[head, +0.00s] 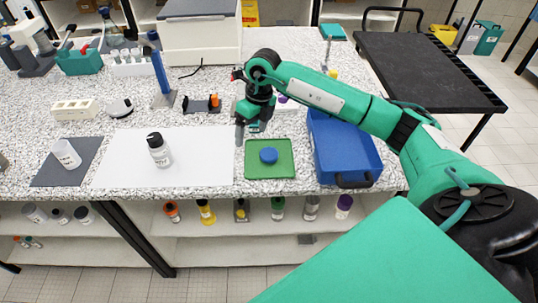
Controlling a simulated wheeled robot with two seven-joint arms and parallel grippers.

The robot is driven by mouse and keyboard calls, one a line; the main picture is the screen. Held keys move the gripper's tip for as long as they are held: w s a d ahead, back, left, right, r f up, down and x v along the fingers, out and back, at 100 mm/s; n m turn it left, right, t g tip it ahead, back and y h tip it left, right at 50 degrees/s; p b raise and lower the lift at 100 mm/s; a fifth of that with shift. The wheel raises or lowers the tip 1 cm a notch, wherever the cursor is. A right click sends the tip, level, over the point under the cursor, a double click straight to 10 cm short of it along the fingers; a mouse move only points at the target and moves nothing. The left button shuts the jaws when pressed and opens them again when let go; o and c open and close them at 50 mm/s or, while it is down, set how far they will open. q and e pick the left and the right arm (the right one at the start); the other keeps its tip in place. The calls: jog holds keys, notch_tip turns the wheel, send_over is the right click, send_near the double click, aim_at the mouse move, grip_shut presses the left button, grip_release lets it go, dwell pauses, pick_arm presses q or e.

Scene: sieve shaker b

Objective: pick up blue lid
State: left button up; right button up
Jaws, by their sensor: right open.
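The blue lid (268,156) is a small round disc lying on a green tray (284,172) on the speckled bench. My right gripper (246,130) is open and empty, above the bench just behind and a little left of the lid, apart from it. It points downward, and its fingers are small in the view. My left gripper is not in view.
A white bottle with a black cap (158,151) stands on a white sheet (205,160) to the left. A blue upright stand (161,75) and small lab items are behind. The sheet's right part is clear.

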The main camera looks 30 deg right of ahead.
jog(key=d+r+h, duration=0.2)
jog(key=d, duration=0.3)
jog(key=p, duration=0.3)
send_over(269, 153)
jog(key=shift+m, duration=0.3)
notch_tip(269, 153, down, 9)
jog(key=shift+s+a+r, duration=0.15)
jog(key=f+p, duration=0.1)
jog(key=f, duration=0.1)
jog(key=f+p, duration=0.1)
jog(key=f, duration=0.1)
jog(key=shift+d+f+p, duration=0.2)
jog(key=shift+f+p, duration=0.1)
jog(key=shift+f, duration=0.35)
jog(key=shift+c, duration=0.4)
jog(key=c, duration=1)
